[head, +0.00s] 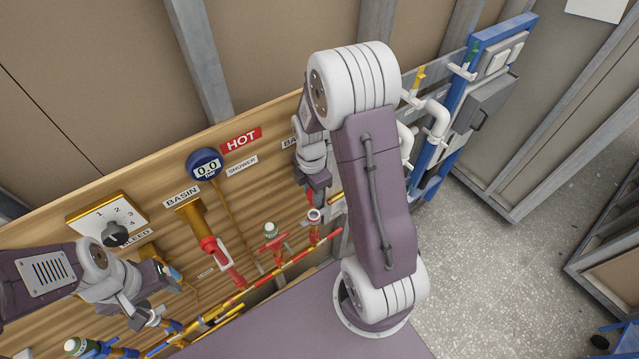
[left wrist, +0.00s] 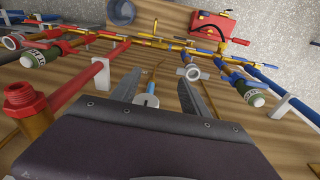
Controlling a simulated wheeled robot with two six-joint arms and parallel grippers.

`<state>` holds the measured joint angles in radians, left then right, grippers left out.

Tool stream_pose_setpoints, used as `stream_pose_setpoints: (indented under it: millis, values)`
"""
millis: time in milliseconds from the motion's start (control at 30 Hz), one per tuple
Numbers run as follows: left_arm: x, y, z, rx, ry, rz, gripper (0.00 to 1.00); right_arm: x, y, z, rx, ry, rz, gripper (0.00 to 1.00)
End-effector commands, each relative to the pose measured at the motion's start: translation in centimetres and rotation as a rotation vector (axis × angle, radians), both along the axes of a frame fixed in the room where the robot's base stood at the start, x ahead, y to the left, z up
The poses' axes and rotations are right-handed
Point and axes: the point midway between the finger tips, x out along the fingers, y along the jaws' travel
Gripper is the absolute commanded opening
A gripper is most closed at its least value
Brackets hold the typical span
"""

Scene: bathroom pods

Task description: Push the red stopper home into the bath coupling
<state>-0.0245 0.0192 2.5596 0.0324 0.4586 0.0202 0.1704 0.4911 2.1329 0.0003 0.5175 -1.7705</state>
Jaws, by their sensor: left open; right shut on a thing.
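My right gripper (head: 318,190) is shut, pointing down in front of the board beside the partly covered "BA" label. A small bit of red, the red stopper (head: 309,198), shows at its fingers; most of it is hidden. The bath coupling cannot be made out behind my right gripper and arm, so I cannot tell whether the stopper touches it. My left gripper (head: 160,290) is low at the left of the board. In the left wrist view its two fingers (left wrist: 160,85) stand apart, with a blue-and-white piece (left wrist: 148,98) visible beyond and between them.
The wooden board carries a gauge (head: 206,165), a red basin fitting (head: 222,262), a dial box (head: 108,222) and red and yellow pipes (head: 285,262). A red box (left wrist: 212,27) lies on the floor.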

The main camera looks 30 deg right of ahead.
Motion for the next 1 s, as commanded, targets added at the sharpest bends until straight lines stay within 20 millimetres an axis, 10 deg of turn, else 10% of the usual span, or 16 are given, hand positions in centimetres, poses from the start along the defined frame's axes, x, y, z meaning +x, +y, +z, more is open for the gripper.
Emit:
stream_pose_setpoints:
  millis: [267, 1000]
  values:
    - [0.0, 0.0, 3.4, 0.0, 0.001, 0.0, 0.53, -0.3, 1.6, 2.6, 0.0, 0.001, 0.048, 0.0]
    - [0.0, 0.0, 0.9, 0.0, 0.001, 0.0, 0.53, -0.3, 1.6, -0.5, 0.0, 0.001, 0.049, 0.0]
